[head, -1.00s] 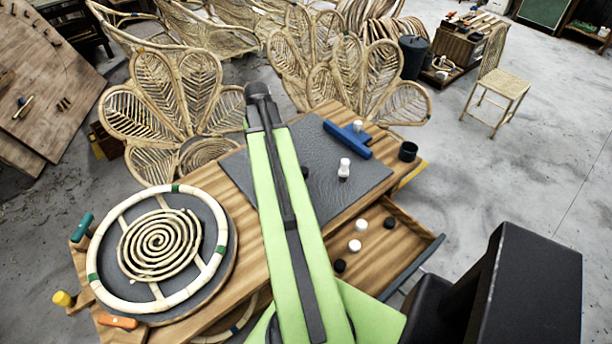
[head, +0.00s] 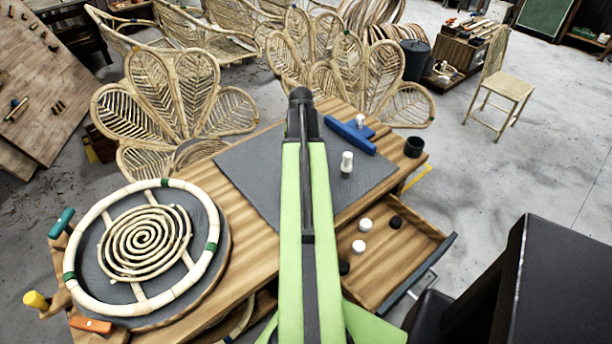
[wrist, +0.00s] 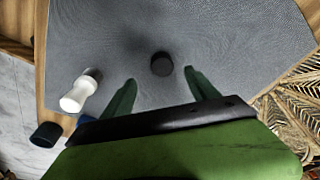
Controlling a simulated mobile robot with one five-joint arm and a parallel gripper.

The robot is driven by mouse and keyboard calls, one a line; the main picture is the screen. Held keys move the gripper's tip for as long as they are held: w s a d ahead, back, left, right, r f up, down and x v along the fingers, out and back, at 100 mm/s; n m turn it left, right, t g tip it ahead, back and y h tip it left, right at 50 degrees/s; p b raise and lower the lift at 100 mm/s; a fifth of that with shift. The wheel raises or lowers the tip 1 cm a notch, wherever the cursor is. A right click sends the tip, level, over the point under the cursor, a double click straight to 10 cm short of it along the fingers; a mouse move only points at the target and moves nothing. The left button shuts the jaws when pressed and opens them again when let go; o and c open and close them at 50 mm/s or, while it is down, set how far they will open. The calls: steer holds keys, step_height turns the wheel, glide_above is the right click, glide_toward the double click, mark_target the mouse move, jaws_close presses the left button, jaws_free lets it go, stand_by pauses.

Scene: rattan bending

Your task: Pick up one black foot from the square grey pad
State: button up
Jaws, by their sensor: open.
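One black foot (wrist: 161,64) stands on the square grey pad (wrist: 215,30) in the wrist view, a short round dark piece. My gripper (wrist: 160,78) is open, with one green finger to each side of the foot's near edge and nothing held. The foot appears just beyond the fingertips; I cannot tell the height gap. In the head view the grey pad (head: 255,165) shows on both sides of my arm, which hides the foot and my fingers.
A white piece (head: 346,161) stands on the pad, right of my arm. A blue tool (head: 349,136) lies along the pad's edge, near a black cup (head: 414,147). The open drawer (head: 385,265) holds white and black feet. A rattan ring (head: 70,258) lies left.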

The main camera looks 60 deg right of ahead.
steer(key=f+b, duration=0.4)
steer(key=f, duration=0.1)
steer(key=d+f+b, duration=0.1)
steer(key=f+b, duration=0.1)
steer(key=f, duration=0.1)
steer(key=shift+w, duration=0.3)
steer(key=shift+r, duration=0.2)
steer(key=c, duration=1.4)
